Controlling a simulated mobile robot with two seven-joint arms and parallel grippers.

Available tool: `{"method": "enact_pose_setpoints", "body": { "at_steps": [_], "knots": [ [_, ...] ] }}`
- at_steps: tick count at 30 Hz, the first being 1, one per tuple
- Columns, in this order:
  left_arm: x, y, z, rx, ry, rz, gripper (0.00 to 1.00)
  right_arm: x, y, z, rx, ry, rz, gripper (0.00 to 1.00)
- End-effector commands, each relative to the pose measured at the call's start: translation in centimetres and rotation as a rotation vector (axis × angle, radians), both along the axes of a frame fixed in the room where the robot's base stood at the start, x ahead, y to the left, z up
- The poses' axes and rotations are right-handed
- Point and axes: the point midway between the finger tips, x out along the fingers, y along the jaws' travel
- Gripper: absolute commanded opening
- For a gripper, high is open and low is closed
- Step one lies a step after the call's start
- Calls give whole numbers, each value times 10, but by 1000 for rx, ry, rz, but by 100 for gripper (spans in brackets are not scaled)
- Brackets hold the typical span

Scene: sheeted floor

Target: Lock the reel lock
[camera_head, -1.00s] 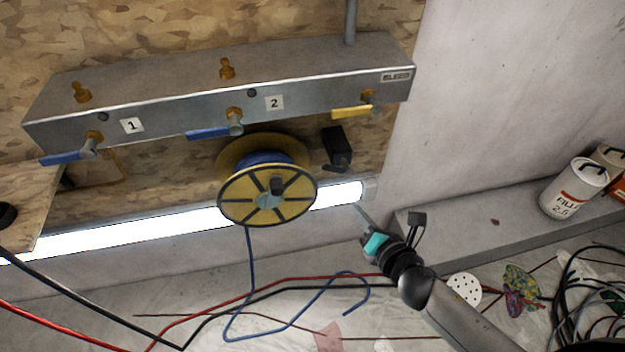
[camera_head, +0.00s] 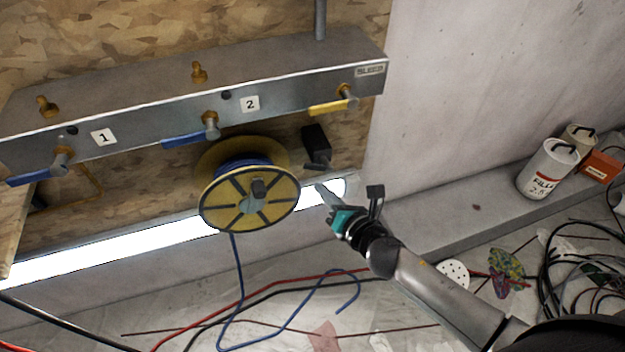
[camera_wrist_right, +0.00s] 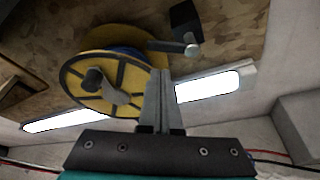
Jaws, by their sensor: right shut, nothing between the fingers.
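The yellow reel (camera_head: 248,200) with blue hose is mounted under the metal manifold and also shows in the right wrist view (camera_wrist_right: 135,78). The reel lock appears to be the black block with a small lever (camera_head: 316,145), just right of the reel. My right gripper (camera_head: 321,188) is shut and empty, just below the lever and right of the reel, apparently not touching either. My left gripper is out of view.
The manifold (camera_head: 180,100) has two blue handles and a yellow one (camera_head: 332,107) above the reel. A bright tube light (camera_head: 120,243) runs behind and below it. Blue hose (camera_head: 290,318) trails on the sheeted floor. Cans (camera_head: 546,170) stand on the right ledge.

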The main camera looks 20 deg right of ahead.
Motion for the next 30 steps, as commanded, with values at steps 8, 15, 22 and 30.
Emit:
{"method": "enact_pose_setpoints", "body": {
  "at_steps": [8, 15, 22, 30],
  "knots": [
    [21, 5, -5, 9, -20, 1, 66, 38, 8, -12, 0, -1, 0, 0],
    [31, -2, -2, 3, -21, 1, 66, 52, 11, -16, 0, 0, 0, 0],
    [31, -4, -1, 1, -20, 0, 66, 54, 12, -16, 1, 1, 1, 0],
    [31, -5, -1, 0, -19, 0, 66, 53, 11, -16, 5, 1, 1, 0]
  ]
}}
